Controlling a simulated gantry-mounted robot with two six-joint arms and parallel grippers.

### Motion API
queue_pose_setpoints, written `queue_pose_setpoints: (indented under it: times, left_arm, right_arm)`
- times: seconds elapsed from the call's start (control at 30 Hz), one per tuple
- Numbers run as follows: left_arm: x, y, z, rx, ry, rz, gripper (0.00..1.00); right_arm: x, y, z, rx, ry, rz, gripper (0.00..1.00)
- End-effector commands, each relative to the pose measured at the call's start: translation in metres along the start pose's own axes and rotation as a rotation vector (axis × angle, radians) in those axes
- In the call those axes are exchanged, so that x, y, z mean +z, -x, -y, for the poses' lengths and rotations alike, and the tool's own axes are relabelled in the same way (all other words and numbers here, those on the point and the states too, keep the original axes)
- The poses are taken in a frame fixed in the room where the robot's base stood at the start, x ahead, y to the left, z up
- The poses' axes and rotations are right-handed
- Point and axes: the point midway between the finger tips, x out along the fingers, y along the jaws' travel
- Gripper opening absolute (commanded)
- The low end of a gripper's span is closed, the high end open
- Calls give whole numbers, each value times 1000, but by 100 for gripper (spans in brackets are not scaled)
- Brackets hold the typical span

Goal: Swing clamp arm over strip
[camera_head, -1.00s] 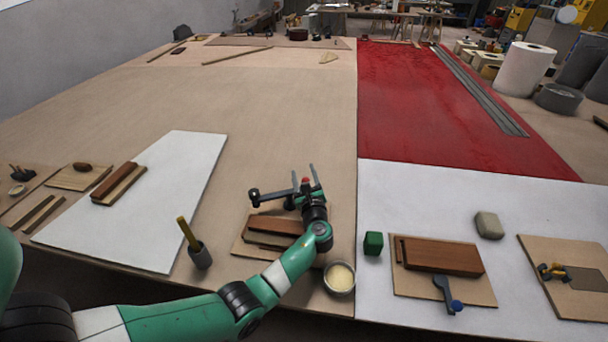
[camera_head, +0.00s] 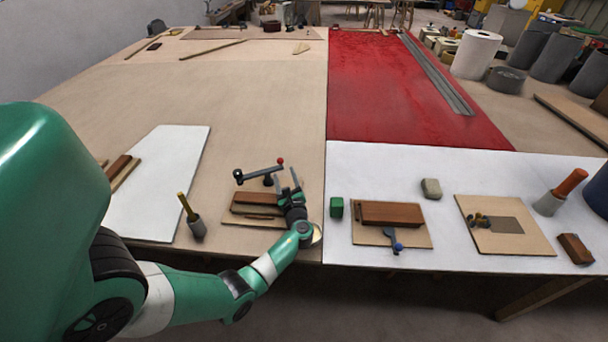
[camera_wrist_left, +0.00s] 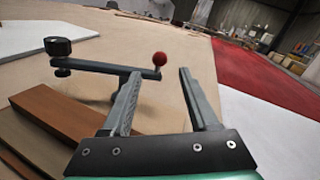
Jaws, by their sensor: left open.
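A clamp arm (camera_head: 259,172), a grey bar with a black screw pad at its left end and a red ball (camera_head: 281,161) at its right end, sits on a dark post. It lies behind a brown wooden block (camera_head: 257,198) on a small board and does not cross it. A thin wooden strip (camera_head: 257,213) lies along the block's near side. My left gripper (camera_head: 285,177) is open and empty on the near right of the red ball. The left wrist view shows the clamp arm (camera_wrist_left: 105,66) past the left finger, with the ball (camera_wrist_left: 160,59) beyond the fingertip gap.
A green cube (camera_head: 337,208) stands just right of my gripper. A second board (camera_head: 420,238) with a brown block and blue-knobbed lever (camera_head: 397,246) lies on the white sheet. A bowl is partly hidden by my wrist.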

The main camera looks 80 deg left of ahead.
Motion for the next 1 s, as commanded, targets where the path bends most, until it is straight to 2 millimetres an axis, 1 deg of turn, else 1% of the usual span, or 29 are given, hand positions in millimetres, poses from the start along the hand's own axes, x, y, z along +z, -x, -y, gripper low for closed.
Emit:
queue_pose_setpoints:
  times: [0.1,0.33,0.37,0.43,0.47,0.53,0.57,0.6,0.67,0.7,0.77,0.8,0.87,0.9,0.97,1.0]
  left_arm:
    - [3,-2,-8,12,0,4,60]
    - [3,-2,-8,14,0,5,60]
    - [3,-2,-8,13,0,5,59]
    - [5,-1,-4,7,13,4,46]
    - [7,0,2,-1,32,2,41]
    - [20,5,32,-37,128,-9,28]
    - [28,10,51,-62,192,-20,23]
    - [42,20,83,-105,303,-44,15]
    - [69,44,140,-187,514,-105,5]
    - [91,66,181,-248,680,-167,0]
    - [128,107,238,-341,942,-292,0]
    - [153,136,270,-398,1113,-390,0]
    - [193,181,309,-473,1356,-555,0]
    - [221,212,330,-517,1507,-677,0]
    - [264,257,352,-574,1717,-874,0]
    - [293,287,362,-606,1845,-1017,0]
  right_arm:
    - [-1,-1,0,0,0,0,50]
    - [-1,-1,0,0,0,0,50]
    - [-1,-1,0,0,0,0,50]
    - [-1,-2,0,0,0,0,50]
    - [-2,-2,0,0,0,0,50]
    - [-3,-4,0,0,0,0,50]
    - [-4,-5,0,0,0,0,50]
    - [-6,-6,0,0,0,0,50]
    - [-8,-9,0,0,0,0,50]
    - [-10,-11,0,0,0,0,50]
    - [-12,-13,0,0,0,0,50]
    - [-13,-14,0,0,0,0,50]
    - [-15,-16,0,0,0,0,50]
    - [-16,-17,0,0,0,0,50]
    - [-17,-18,0,0,0,0,50]
    - [-18,-19,0,0,0,0,50]
